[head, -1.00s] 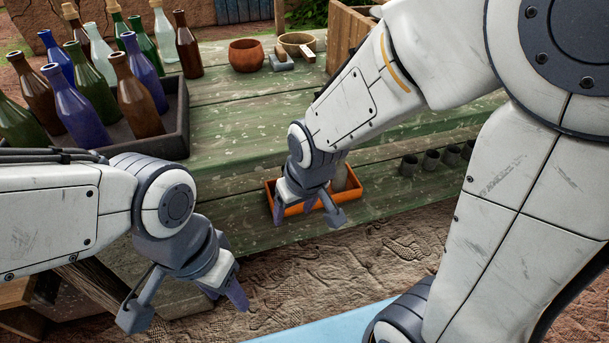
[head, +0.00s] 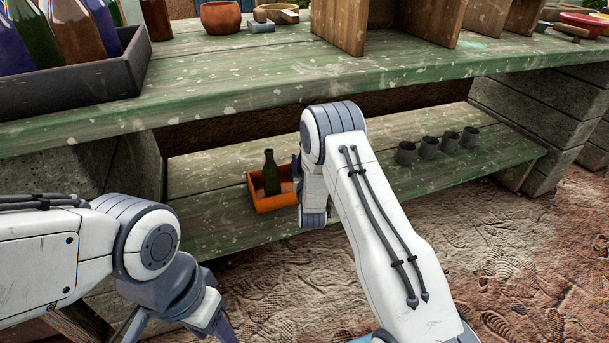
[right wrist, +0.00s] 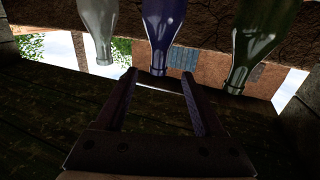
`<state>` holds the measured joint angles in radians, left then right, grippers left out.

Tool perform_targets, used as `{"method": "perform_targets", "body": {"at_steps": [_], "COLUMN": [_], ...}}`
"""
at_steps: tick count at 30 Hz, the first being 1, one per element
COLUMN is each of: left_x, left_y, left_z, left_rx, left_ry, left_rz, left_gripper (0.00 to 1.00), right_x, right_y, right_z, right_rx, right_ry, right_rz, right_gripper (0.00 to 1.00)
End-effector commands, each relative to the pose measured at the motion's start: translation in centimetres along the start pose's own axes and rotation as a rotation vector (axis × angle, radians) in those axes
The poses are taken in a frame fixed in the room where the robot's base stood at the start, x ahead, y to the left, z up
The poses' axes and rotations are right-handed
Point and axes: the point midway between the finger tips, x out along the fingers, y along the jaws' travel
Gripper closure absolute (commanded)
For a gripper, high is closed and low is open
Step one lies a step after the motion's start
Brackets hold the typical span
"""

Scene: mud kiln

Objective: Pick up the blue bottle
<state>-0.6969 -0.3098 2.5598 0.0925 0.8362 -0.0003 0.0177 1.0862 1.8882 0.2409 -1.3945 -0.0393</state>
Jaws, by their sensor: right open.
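The blue bottle (right wrist: 162,30) shows in the right wrist view, which is upside down, with its neck toward my fingers. A clear bottle (right wrist: 98,25) and a green bottle (right wrist: 253,40) flank it. My right gripper (right wrist: 158,76) is open, its fingers spread on either side of the blue bottle's mouth; contact cannot be told. My left gripper (head: 180,332) is open and empty, partly cut off by the bottom edge.
The green tabletop (head: 260,95) overhangs the lower shelf (head: 215,190). Several dark cups (head: 428,148) stand right of my right arm. A dark crate (head: 135,65) with more bottles, one blue (head: 12,50), sits upper left. A clay pot (head: 220,17) stands at the back.

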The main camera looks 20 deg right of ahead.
Motion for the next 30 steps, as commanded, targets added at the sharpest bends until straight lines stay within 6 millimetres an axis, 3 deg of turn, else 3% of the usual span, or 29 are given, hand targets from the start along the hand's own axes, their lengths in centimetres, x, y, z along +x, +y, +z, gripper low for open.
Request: {"method": "perform_targets", "body": {"at_steps": [9,16,24,30], "left_x": [2.2,3.4,5.7,5.8], "left_y": [-0.2,-0.2,-0.4,-0.4], "left_z": [0.1,0.2,0.3,0.3], "left_rx": [0.0,0.0,0.0,0.0], "left_ry": [0.0,0.0,0.0,0.0], "left_rz": [0.0,0.0,0.0,0.0], "left_gripper": [0.5,0.5,0.5,0.5], "right_x": [4.4,6.2,9.7,10.3], "right_y": [0.2,0.2,0.2,0.2], "right_z": [0.2,0.1,-0.2,-0.5], "right_rx": [0.0,0.001,0.0,0.0], "right_ry": [0.019,0.019,0.017,0.014], "right_rz": [0.005,0.004,0.004,0.003], "right_gripper": [0.3,0.3,0.3,0.3]}}
